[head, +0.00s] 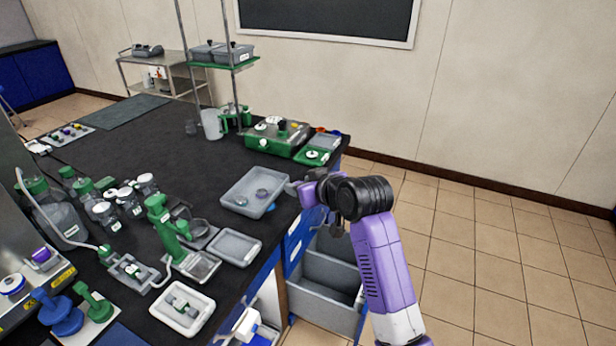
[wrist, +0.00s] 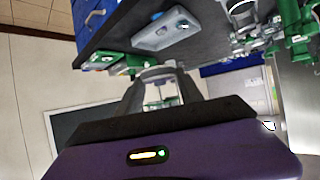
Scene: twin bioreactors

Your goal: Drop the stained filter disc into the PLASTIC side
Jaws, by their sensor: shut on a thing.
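My gripper (head: 294,187) is at the bench's right edge, just right of a shallow grey tray (head: 278,205). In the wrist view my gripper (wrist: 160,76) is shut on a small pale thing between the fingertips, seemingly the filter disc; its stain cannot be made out. Two small round discs, one pale (head: 240,200) and one darker (head: 262,193), lie in the tray. An open grey bin (head: 322,268) with a divider sits below the bench edge, under and left of my arm. Its side labels are too small to read.
The black bench (head: 120,165) is crowded at left with bottles, green-handled tools and small trays. A green box (head: 276,138) with knobs stands at the back right, by a shelf rack (head: 222,63). The tiled floor (head: 480,260) at right is clear.

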